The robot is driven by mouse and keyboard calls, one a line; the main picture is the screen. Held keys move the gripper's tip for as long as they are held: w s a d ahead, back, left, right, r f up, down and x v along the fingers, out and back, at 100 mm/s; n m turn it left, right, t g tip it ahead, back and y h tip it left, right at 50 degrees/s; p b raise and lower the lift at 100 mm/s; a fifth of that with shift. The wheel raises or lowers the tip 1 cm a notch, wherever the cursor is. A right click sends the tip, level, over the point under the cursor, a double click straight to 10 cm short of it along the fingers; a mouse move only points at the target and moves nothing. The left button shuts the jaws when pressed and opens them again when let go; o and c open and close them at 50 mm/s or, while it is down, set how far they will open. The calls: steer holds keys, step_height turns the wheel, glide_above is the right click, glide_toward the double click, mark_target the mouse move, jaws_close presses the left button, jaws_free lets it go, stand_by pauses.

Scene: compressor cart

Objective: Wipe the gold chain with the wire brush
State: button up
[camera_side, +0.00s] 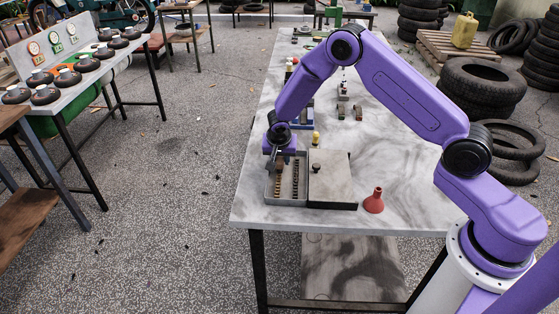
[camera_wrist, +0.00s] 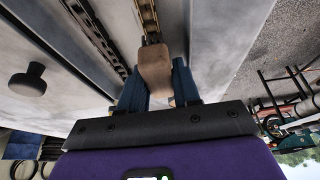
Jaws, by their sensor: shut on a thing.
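My gripper (camera_side: 279,163) points down over the open part of a grey metal case (camera_side: 287,202). In the wrist view its blue fingers (camera_wrist: 158,90) are shut on the light wooden handle of the wire brush (camera_wrist: 155,68). The brush's bristles are mostly hidden, so I cannot tell whether they touch anything.
The flat lid (camera_side: 333,178) with a dark knob (camera_side: 316,167) covers the right side of the case. A red funnel (camera_side: 374,201) stands to its right on the grey table (camera_side: 410,165). A yellow-topped item (camera_side: 316,138) and small parts stand behind. The table's left edge is close to the case.

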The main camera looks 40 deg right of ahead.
mark_target(278, 180)
steer(key=shift+s+a, duration=2.7)
steer(key=shift+a, duration=0.1)
step_height(278, 180, up, 8)
steer(key=shift+r, duration=0.15)
steer(key=shift+w+d, duration=0.1)
steer(key=shift+d, duration=0.05)
